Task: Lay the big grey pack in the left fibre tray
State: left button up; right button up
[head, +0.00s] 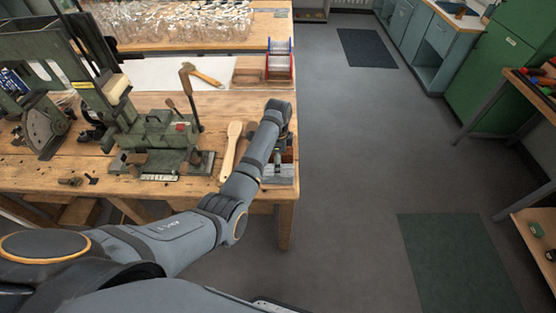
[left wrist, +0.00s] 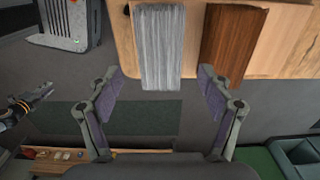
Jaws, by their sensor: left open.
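The big grey pack (left wrist: 158,45) is a pale bundle of straight fibres in the left wrist view, beside a brown pack (left wrist: 230,45). My left gripper (left wrist: 160,78) is open, one finger on each side of the grey pack's near end, with a gap on both sides. In the head view the grey pack (head: 281,172) shows at the bench's right front corner, partly covered by my left arm. I cannot make out the left fibre tray. A dark gripper, seemingly my right one (left wrist: 38,98), shows small at the left of the left wrist view.
The wooden bench (head: 215,105) carries a green tufting machine (head: 160,140), a wooden brush body (head: 231,150), a hammer (head: 203,75) and a spool (head: 279,60). A second bench with clear jars (head: 185,22) stands behind.

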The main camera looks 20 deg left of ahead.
pick_arm(q)
notch_tip(320, 180, down, 7)
jog(key=b, duration=0.4)
jog(key=shift+f, duration=0.6)
jog(key=shift+c, duration=0.2)
jog(key=c, duration=1.1)
jog(key=shift+o, duration=0.2)
jog(key=shift+s, duration=0.1)
